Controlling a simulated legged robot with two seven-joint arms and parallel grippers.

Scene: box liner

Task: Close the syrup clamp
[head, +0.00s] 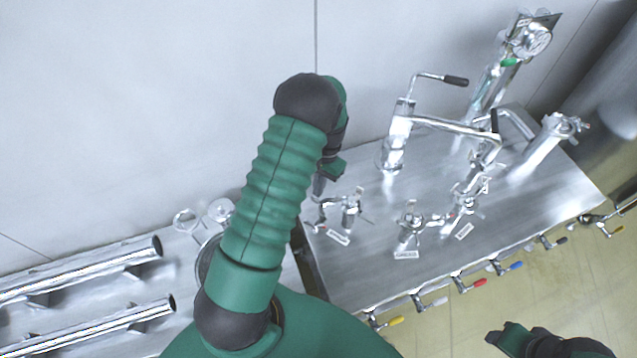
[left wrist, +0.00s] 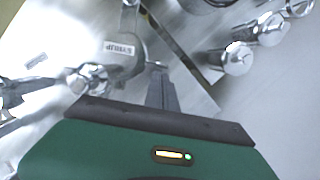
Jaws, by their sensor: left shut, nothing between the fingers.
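My left gripper (head: 319,187) hangs just above the left valve fitting (head: 349,208) on the steel table in the head view. In the left wrist view its fingertips (left wrist: 157,68) are together with nothing between them. A white label reading SYRUP (left wrist: 120,49) lies near them, close to a shiny metal fitting (left wrist: 88,77). A label also lies by the left fitting in the head view (head: 338,237), too small to read. Whether the clamp is open or closed I cannot tell. My right gripper (head: 507,337) is at the lower right, away from the table; its jaws are unclear.
Other labelled fittings (head: 409,224) stand to the right on the table. A tall steel pipe (head: 398,140) with a black-ended handle rises behind. Taps with coloured handles (head: 472,285) line the front edge. Steel tubes (head: 85,270) lie at the left.

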